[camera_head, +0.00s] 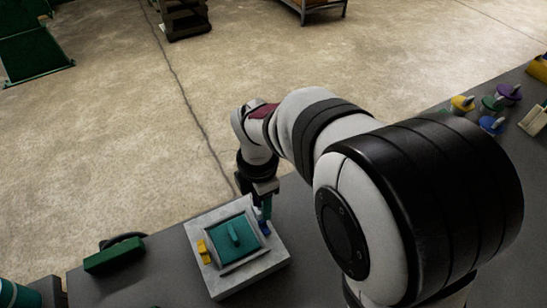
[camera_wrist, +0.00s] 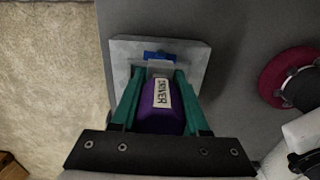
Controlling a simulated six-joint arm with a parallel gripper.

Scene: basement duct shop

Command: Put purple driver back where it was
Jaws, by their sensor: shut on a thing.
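My gripper (camera_wrist: 158,108) has green fingers, shut on the purple driver (camera_wrist: 160,118), which carries a white DRIVER label. In the wrist view the driver's far end points at a pale grey block (camera_wrist: 198,58) with a blue piece (camera_wrist: 160,56) on it. I cannot tell whether the driver touches the block. In the head view my gripper (camera_head: 264,208) hangs down by the back right edge of the same grey block (camera_head: 236,288), which has a teal inset panel. The purple driver cannot be made out there.
A yellow piece (camera_head: 204,252) sits on the block's left side. A dark green object (camera_head: 114,256) lies to its left on the grey bench (camera_head: 165,284). At far right stand yellow (camera_head: 462,104), green (camera_head: 491,103), blue (camera_head: 490,124) and purple (camera_head: 508,93) items.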

